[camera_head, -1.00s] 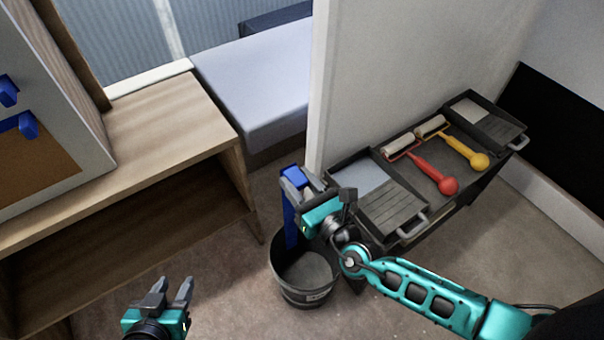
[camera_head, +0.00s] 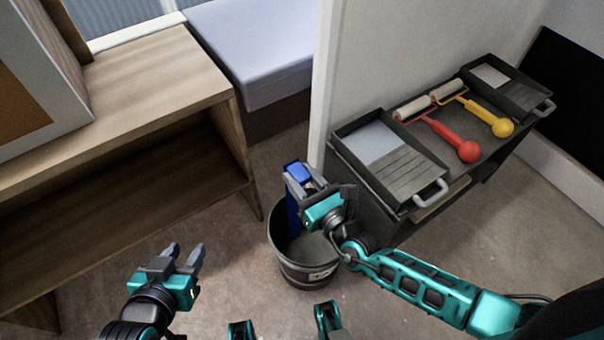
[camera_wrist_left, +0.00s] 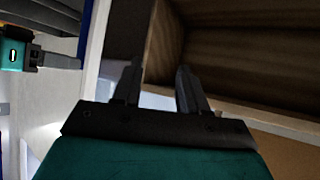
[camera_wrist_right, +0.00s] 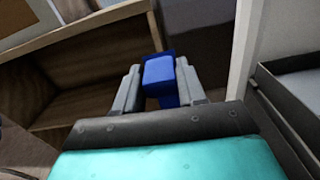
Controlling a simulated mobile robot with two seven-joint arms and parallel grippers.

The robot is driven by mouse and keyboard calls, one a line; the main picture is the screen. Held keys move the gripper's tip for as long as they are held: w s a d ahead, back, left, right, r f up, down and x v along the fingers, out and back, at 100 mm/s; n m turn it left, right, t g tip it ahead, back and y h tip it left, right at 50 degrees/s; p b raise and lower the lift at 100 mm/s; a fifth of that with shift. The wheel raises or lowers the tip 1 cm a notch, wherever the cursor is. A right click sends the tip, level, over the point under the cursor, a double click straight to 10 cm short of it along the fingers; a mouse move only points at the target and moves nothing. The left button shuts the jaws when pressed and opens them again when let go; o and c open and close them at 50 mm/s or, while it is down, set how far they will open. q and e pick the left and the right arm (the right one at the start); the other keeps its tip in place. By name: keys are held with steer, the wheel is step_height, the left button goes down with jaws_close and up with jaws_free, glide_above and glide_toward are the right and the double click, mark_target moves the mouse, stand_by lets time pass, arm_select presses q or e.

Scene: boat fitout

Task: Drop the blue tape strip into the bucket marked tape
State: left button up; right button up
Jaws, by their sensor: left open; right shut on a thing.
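The blue tape strip (camera_head: 293,217) hangs down from my right gripper (camera_head: 302,178), its lower part inside the dark bucket's mouth. My right gripper is shut on the strip's top end, which also shows between the fingers in the right wrist view (camera_wrist_right: 160,78). The bucket (camera_head: 300,272) stands on the floor with a small pale label on its front, too small to read. My left gripper (camera_head: 184,257) is open and empty, low at the left, apart from the bucket. It also shows in the left wrist view (camera_wrist_left: 158,85).
A wooden bench (camera_head: 150,85) with an open shelf is at left. A dark cart at right holds two paint trays (camera_head: 400,170), a red roller (camera_head: 455,145) and a yellow roller (camera_head: 490,118). A white partition (camera_head: 400,60) stands behind the bucket. Floor is clear between bench and bucket.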

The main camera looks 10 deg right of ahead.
step_height(320, 180, down, 11)
steer(key=b, duration=0.7)
steer(key=shift+r+b, duration=0.15)
steer(key=shift+b, duration=0.15)
steer(key=o, duration=1.1)
steer(key=shift+o, duration=0.2)
steer(key=o, duration=0.5)
steer(key=shift+s, duration=0.1)
